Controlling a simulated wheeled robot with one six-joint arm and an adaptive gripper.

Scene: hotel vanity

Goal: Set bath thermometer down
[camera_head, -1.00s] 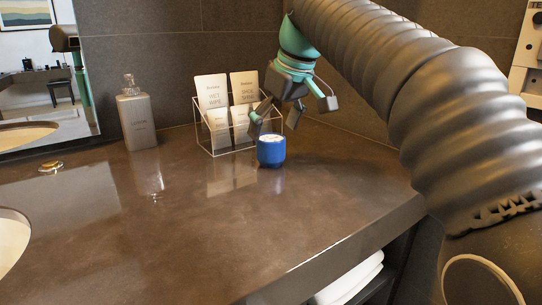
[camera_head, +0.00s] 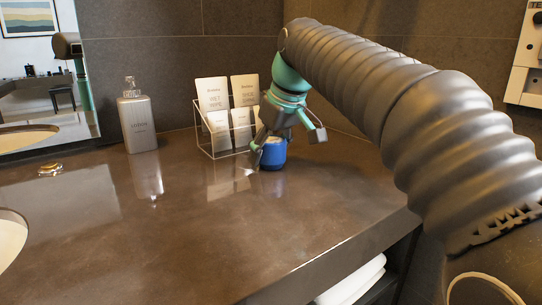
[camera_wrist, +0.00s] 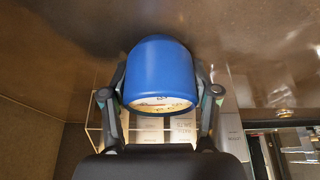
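The bath thermometer appears to be the blue, rounded, cup-like thing (camera_head: 274,154) with a pale face on top. It stands upright on the brown counter (camera_head: 220,230), in front of a clear card rack. My gripper (camera_head: 272,150) is lowered over it, with one finger at its left side; the other finger is partly hidden. In the wrist view the blue thermometer (camera_wrist: 160,72) lies between my gripper's two fingers (camera_wrist: 160,80), one close along each side. I cannot tell whether the fingers press on it or leave a thin gap.
The clear rack (camera_head: 216,152) with several cards stands just behind and left of the thermometer. A soap bottle (camera_head: 138,122) stands farther left by the mirror. A small round item (camera_head: 50,169) and a basin (camera_head: 10,235) are at the left. The middle and front counter are clear.

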